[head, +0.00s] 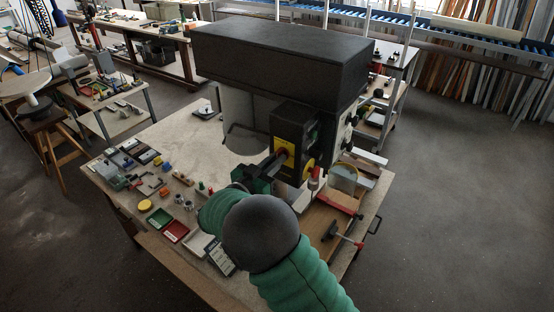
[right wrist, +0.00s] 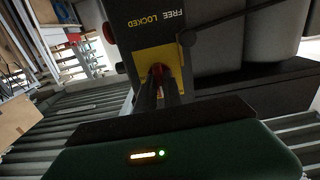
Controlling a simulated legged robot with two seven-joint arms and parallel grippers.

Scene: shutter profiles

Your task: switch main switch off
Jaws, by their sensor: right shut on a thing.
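The main switch is a red knob (right wrist: 156,72) on a yellow plate (right wrist: 147,60), on the front of a black control box (right wrist: 131,18) lettered "FREE" and "LOCKED" in the right wrist view. In the head view the yellow plate (head: 284,147) shows on the dark box of a large machine. My right gripper (head: 280,157) reaches it from the front left. In the right wrist view its two dark fingers (right wrist: 158,80) are shut on the red knob and hide much of it. The knob's exact angle is hard to tell. My left gripper is not in view.
The machine's wide black head (head: 280,60) overhangs the wooden table (head: 195,150). Small parts and red, green and white trays (head: 175,230) lie at the table's left front. A bucket (head: 343,178) and a red-handled clamp (head: 345,236) are at the right. Floor space is free at right.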

